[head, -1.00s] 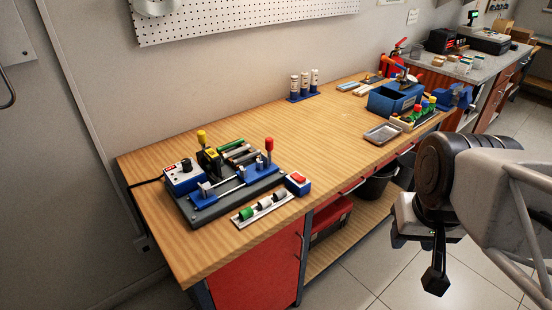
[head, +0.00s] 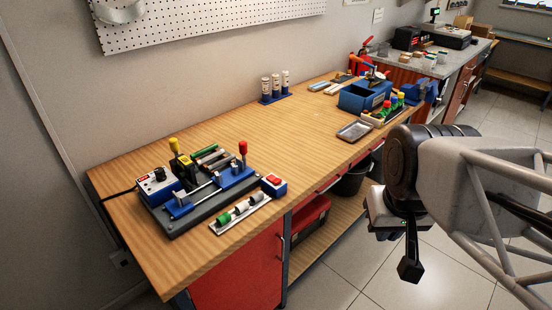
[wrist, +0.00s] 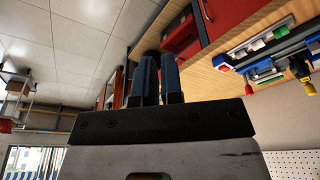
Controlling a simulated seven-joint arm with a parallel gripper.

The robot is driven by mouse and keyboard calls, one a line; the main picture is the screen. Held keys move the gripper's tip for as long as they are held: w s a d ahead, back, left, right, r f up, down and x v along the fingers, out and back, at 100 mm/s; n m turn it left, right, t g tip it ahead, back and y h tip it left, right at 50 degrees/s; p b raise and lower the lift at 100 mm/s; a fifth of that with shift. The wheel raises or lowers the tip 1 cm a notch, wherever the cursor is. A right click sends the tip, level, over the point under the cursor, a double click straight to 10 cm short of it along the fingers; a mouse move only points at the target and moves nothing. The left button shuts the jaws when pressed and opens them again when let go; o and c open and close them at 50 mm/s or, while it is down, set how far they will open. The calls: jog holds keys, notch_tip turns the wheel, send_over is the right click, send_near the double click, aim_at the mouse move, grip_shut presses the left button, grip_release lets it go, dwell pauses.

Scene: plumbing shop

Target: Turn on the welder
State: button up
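The welder (head: 205,205) stands on the left end of the wooden bench. It has a dark grey base, a blue carriage on rails, a yellow-topped lever and a red-topped lever. A blue and white control box (head: 157,186) with a black knob sits at its left. A small blue box with a red button (head: 273,184) stands at its right, near the front edge. Part of this equipment shows in the wrist view (wrist: 275,48), at the upper right. My gripper (head: 410,268) hangs past the bench's front, right of the welder and far from it. Its blue fingers (wrist: 159,78) are close together and empty.
A white strip with green, white and black pieces (head: 240,213) lies in front of the welder. Three white bottles (head: 275,84) stand at the bench's back. A grey tray (head: 355,131) and a blue bin (head: 365,97) are at right. The bench middle is clear.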

jog(key=shift+w+a+r+n, duration=0.1)
jog(key=shift+w+r+n, duration=0.05)
jog(key=shift+w+n, duration=0.35)
grip_shut()
jog(key=n+g, duration=0.3)
jog(key=n, duration=2.2)
send_over(278, 181)
notch_tip(278, 181, down, 4)
jog(key=shift+w+a+f+n+g+h, duration=0.15)
jog(key=shift+w+a+n+h, duration=0.1)
jog(key=shift+w+a, duration=0.15)
jog(key=shift+w+a+f+n+g+h, duration=0.15)
jog(key=shift+w+a+n, duration=0.1)
jog(key=shift+w+a, duration=0.15)
jog(key=f, duration=0.4)
jog(key=d+f, duration=0.1)
jog(key=f, duration=0.4)
jog(key=s+f, duration=0.1)
jog(key=f, duration=0.3)
jog(key=shift+s+d+f, duration=0.1)
jog(key=shift+d+f, duration=0.05)
jog(key=shift+f, duration=0.25)
jog(key=shift+f, duration=0.1)
